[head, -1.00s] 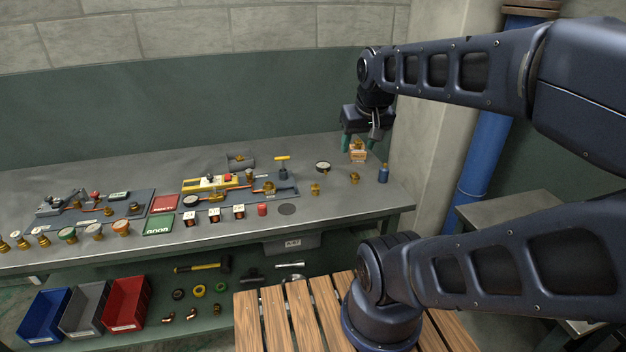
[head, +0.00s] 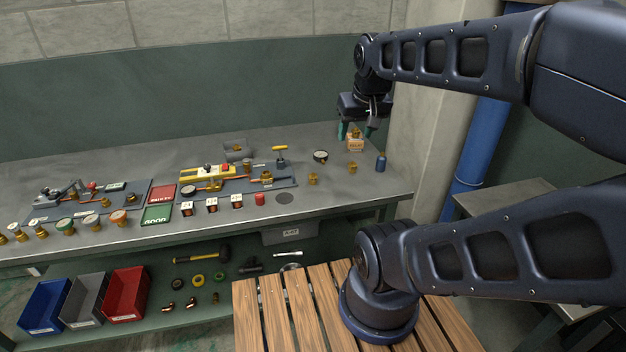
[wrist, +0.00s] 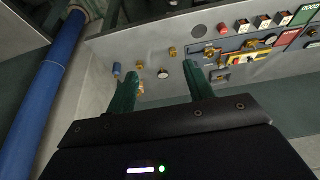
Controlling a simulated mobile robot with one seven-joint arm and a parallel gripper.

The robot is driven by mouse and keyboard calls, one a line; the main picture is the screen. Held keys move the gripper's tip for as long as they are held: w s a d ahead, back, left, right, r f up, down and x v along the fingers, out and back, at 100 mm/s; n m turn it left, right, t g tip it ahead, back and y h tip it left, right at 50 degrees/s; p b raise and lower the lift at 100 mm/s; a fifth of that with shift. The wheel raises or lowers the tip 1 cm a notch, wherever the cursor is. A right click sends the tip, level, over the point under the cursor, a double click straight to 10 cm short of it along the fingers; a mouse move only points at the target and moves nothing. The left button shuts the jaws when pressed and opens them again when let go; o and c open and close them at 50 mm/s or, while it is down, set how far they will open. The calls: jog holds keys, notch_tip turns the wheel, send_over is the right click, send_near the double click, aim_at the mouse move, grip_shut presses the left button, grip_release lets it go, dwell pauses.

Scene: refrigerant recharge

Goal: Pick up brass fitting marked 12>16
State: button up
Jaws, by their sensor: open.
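In the wrist view, two brass fittings (wrist: 172,51) (wrist: 140,66) show beyond the fingers. My gripper (head: 356,131) is open and empty, above and close to the tan box. Its green fingers (wrist: 159,72) partly hide the box in the wrist view.
The wall and a blue pipe (head: 476,150) lie to the right. Boards with tools and several small parts fill the left bench. The bench's front right is clear.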

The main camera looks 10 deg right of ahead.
jog(key=shift+o, duration=0.5)
jog(key=shift+w, duration=0.1)
jog(key=n+g+h, duration=0.5)
jog(key=n, duration=1.2)
send_over(313, 175)
jog(key=a, duration=0.4)
notch_tip(313, 175, down, 24)
jog(key=shift+w+x, duration=0.15)
jog(key=shift+x, duration=1.6)
jog(key=shift+w+x, duration=0.15)
jog(key=shift+x, duration=1.6)
jog(key=shift+w+x, duration=0.15)
jog(key=shift+x, duration=1.6)
jog(key=shift+a, duration=0.15)
jog(key=c, duration=1.1)
